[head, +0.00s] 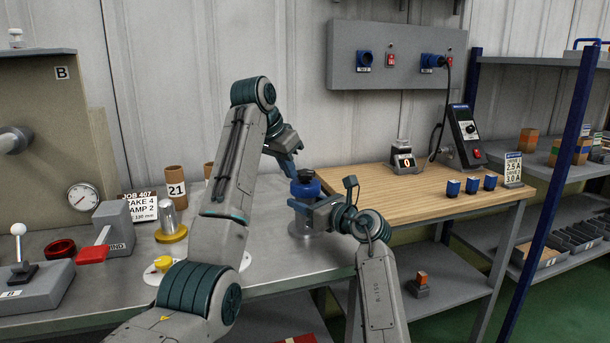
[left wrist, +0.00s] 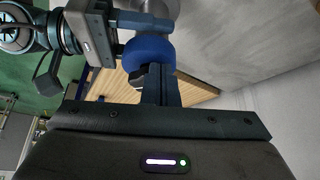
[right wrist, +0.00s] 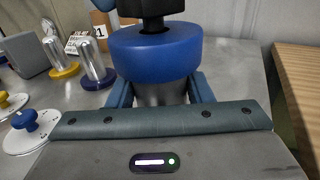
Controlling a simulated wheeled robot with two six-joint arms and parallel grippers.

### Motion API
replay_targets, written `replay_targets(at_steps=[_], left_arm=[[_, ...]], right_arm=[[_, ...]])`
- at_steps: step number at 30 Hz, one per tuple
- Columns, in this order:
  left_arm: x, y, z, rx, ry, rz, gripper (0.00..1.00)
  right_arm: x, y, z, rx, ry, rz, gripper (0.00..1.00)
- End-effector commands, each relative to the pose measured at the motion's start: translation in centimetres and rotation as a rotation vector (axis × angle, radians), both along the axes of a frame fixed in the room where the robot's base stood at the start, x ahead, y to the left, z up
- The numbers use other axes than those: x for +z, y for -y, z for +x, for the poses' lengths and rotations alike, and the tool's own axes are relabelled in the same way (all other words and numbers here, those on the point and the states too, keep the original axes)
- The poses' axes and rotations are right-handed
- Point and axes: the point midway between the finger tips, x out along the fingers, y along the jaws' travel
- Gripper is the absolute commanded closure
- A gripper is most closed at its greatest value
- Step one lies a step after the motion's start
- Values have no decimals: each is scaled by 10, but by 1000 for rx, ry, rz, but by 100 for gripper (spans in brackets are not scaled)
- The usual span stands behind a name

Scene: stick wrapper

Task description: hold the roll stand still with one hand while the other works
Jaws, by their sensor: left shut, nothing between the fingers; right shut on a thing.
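The roll stand has a blue roll (head: 305,188) with a black knob (head: 306,175) on top and a grey metal post (right wrist: 160,94) below. It stands upright near the right edge of the grey bench. My right gripper (head: 300,207) is shut around the post, just under the roll, with one finger on each side in the right wrist view. My left gripper (head: 294,174) is shut and empty, tips down beside the roll's upper side. In the left wrist view its closed fingers (left wrist: 158,82) overlap the blue roll (left wrist: 147,52); I cannot tell whether they touch it.
A wooden table (head: 430,191) adjoins on the right, with several small blue blocks and a black power unit (head: 465,137). On the grey bench (head: 285,268), left of the stand, are a metal cylinder on a yellow base (head: 170,222), a red-handled lever (head: 95,254) and a job card (head: 139,206).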

Motion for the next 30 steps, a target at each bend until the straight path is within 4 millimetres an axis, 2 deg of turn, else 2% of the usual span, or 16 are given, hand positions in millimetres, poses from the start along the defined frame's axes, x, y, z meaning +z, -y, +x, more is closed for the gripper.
replay_targets(at_steps=[12, 25, 30], left_arm=[[3, -7, -4, -1, 2, -1, 100], [52, -6, -4, -1, 3, 0, 100], [60, -6, -4, -1, 1, 0, 100]], right_arm=[[0, -1, 0, 3, -1, 0, 99], [-1, -1, 0, 2, -2, 1, 99], [-1, -1, 0, 2, -2, 1, 99]])
